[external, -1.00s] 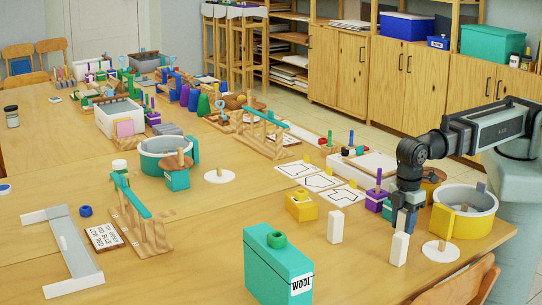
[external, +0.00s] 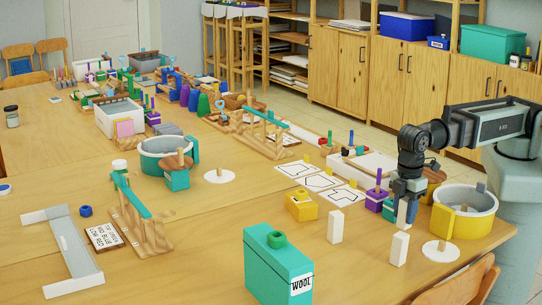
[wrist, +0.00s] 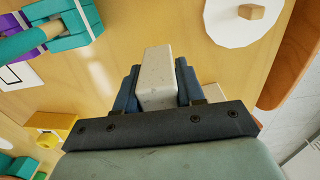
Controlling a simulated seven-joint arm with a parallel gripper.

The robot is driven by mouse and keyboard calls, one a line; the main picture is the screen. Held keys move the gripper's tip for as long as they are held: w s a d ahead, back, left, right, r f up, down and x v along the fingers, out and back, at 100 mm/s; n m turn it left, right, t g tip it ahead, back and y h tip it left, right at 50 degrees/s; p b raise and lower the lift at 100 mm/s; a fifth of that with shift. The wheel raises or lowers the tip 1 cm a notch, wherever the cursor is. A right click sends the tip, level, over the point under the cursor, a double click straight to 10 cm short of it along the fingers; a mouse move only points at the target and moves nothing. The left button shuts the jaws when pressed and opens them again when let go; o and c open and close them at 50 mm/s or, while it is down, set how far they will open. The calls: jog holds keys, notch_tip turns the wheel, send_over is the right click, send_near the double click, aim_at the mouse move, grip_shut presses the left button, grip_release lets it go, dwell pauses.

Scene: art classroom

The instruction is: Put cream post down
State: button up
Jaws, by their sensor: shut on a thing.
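A cream post (wrist: 156,78) is held between the dark blue fingers of my gripper (wrist: 158,88) in the wrist view. In the external view my gripper (external: 408,198) points down near the table's right end, with the cream post (external: 403,213) showing below the fingers, about upright. I cannot tell whether its lower end touches the table. Two similar pale posts stand upright nearby: one to the left (external: 335,226) and one in front (external: 399,249).
A yellow-and-grey round tub (external: 478,222) is right of my gripper, with a white disc and wooden peg (external: 440,251) in front. A purple-based block (external: 375,201) and yellow block (external: 300,206) are to the left. A teal WOOL box (external: 276,270) stands at the front.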

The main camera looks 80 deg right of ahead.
aim_at(406, 199)
notch_tip(406, 199, up, 6)
jog(key=shift+r, duration=0.2)
jog(key=shift+w+d+r, duration=0.1)
jog(key=shift+d, duration=0.05)
jog(key=w+d+m, duration=0.5)
jog(key=w+d, duration=1.6)
jog(key=w, duration=0.3)
jog(key=w+d+m, duration=0.4)
jog(key=w+d, duration=1.6)
jog(key=w, duration=1.4)
jog(key=shift+w+d+f, duration=0.1)
jog(key=shift+f, duration=2.35)
jog(key=shift+w+d+f, duration=0.1)
jog(key=shift+f, duration=2.3)
jog(key=shift+f, duration=0.1)
